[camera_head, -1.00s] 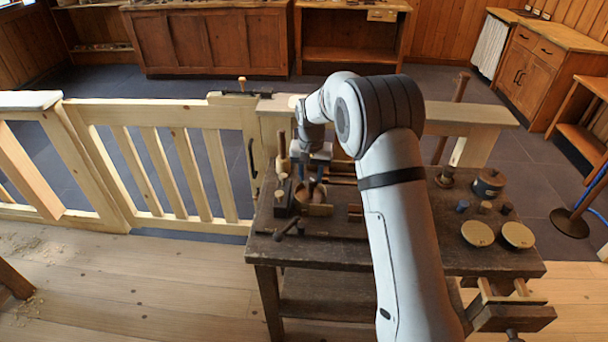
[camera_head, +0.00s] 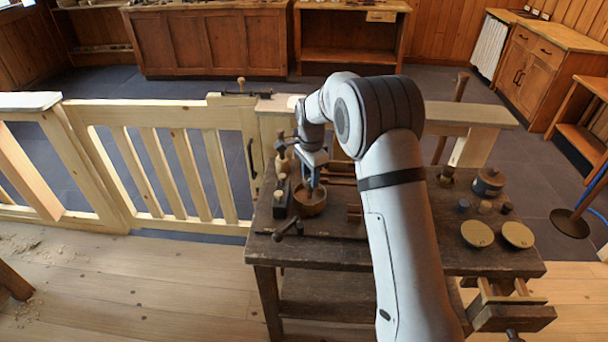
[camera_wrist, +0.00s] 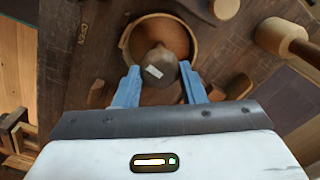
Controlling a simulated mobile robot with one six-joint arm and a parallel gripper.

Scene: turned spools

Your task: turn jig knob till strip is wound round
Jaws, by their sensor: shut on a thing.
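The jig knob (camera_wrist: 158,68) is a rounded brown knob with a small white mark, in the middle of the wrist view. My gripper (camera_wrist: 160,84) has its blue fingers on either side of the knob, shut on it. In the head view my gripper (camera_head: 312,188) points down into the round jig on the bench. The strip (camera_wrist: 126,42) shows as a thin pale-brown band curving round the jig at left, top and right in the wrist view. Its near side is partly hidden by my fingers. In the head view the strip (camera_head: 309,209) looks like a low round wall.
The dark workbench (camera_head: 330,252) carries a black block (camera_head: 281,198) left of the jig and a dark handled tool (camera_head: 290,228) in front. A pale wooden mallet-like piece (camera_wrist: 281,36) lies at right in the wrist view. Two round discs (camera_head: 477,234) lie farther right.

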